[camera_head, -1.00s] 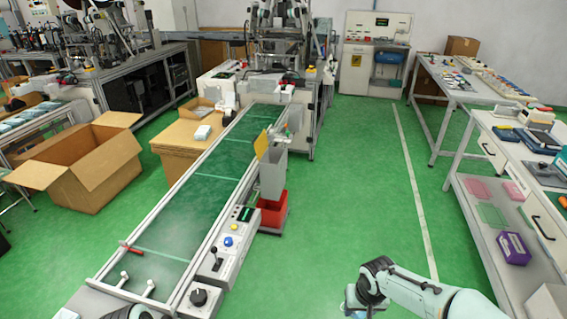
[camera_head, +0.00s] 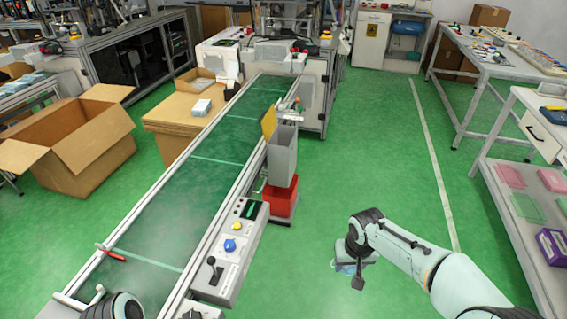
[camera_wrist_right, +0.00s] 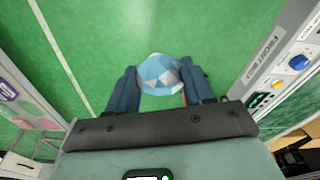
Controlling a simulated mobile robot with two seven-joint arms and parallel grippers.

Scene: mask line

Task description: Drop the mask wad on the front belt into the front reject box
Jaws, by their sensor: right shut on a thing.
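A crumpled blue-and-white mask wad (camera_wrist_right: 160,74) is between the two fingers of my right gripper (camera_wrist_right: 160,85) in the right wrist view. My right gripper (camera_head: 350,266) is shut on it, over the green floor to the right of the belt; a bit of light blue shows under it in the head view. The front belt (camera_head: 190,190) is green, and no wad shows on it. Beside its right edge stand a grey open-topped bin (camera_head: 283,158) and a red box (camera_head: 281,203) below it. Which is the reject box, I cannot tell. Of my left arm only a rounded link shows.
A control panel (camera_head: 229,255) with a lever and buttons is fixed along the belt's near right side. A yellow plate (camera_head: 269,122) stands up at the grey bin. A shelved table (camera_head: 520,205) is at the right. The floor between is clear.

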